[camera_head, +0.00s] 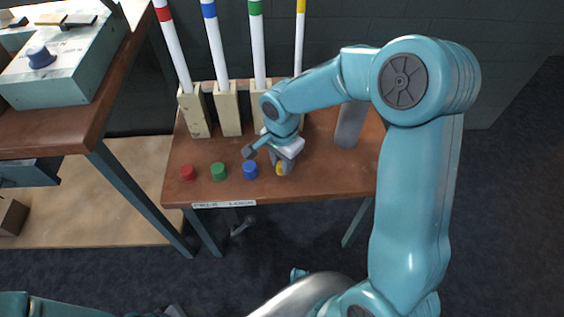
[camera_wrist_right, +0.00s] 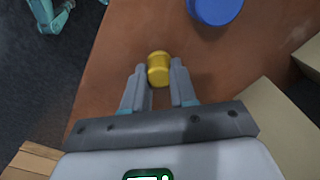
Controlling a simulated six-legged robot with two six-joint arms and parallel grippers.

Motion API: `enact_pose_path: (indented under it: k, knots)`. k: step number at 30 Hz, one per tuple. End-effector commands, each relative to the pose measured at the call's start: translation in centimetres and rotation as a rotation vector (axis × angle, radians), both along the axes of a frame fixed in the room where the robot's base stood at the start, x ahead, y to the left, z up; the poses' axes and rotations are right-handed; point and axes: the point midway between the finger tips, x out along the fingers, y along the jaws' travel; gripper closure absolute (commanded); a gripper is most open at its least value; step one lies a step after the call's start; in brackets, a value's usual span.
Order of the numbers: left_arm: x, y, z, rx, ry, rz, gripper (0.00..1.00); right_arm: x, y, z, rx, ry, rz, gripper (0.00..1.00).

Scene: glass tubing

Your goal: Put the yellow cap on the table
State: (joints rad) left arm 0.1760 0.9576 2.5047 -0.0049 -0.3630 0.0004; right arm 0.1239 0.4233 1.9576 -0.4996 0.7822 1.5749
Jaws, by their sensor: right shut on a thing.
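The yellow cap (camera_head: 281,169) is by the front of the small brown table (camera_head: 320,184), right of the blue cap (camera_head: 250,170). My right gripper (camera_head: 277,166) reaches down over it, and its fingers partly hide it. In the right wrist view the yellow cap (camera_wrist_right: 159,68) sits between the fingertips of my right gripper (camera_wrist_right: 159,76), which is shut on it. The brown tabletop (camera_wrist_right: 125,45) lies behind it. I cannot tell whether the cap touches the table. My left gripper does not show.
A green cap (camera_head: 219,172) and a red cap (camera_head: 188,172) stand left of the blue cap. Behind them, wooden blocks (camera_head: 229,110) hold upright white tubes with coloured bands. A taller bench with a control box (camera_head: 62,75) stands at the left. The table's front right is clear.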

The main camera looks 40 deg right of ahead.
Motion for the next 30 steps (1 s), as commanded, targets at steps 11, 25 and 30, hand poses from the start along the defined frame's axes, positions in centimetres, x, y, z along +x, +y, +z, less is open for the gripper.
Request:
enact_pose_path:
  k: [11,25,30]
  knots:
    - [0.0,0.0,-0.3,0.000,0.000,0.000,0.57,0.0,0.0,-0.2,0.000,-0.001,0.000,0.64]
    - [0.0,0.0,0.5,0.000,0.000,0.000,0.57,0.1,0.0,1.1,-0.001,-0.002,0.000,0.48]
    - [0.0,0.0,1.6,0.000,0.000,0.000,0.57,0.1,0.0,4.9,-0.001,-0.005,-0.001,0.48]
